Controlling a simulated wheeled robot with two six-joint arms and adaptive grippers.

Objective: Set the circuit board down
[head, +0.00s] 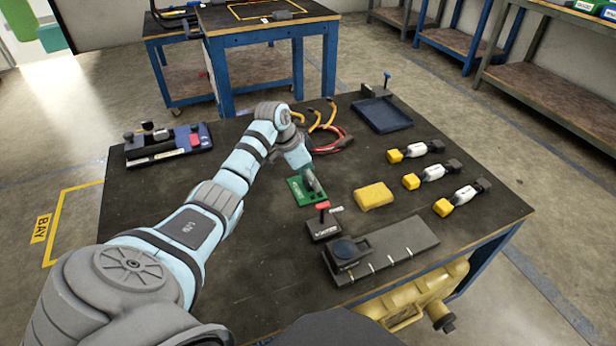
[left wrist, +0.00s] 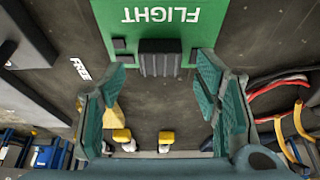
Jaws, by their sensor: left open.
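The green circuit board (head: 297,193) lies flat on the dark table near its middle, partly hidden by my left gripper. In the left wrist view the board (left wrist: 205,14) fills the top centre, with white FLIGHT lettering and a dark ribbed block at its edge. My left gripper (head: 313,184) is right over the board. In the left wrist view its teal fingers (left wrist: 161,72) are spread apart on either side of the dark block, with nothing clamped. I cannot tell whether a fingertip still touches the board. My right gripper is not in view.
A small black block with a red top (head: 323,228) and a grey slide fixture (head: 395,250) stand in front. A yellow sponge-like block (head: 373,196) and several yellow-tipped parts (head: 430,174) lie to the right. Red and orange cables (head: 335,138) and a blue tray (head: 383,115) are behind.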

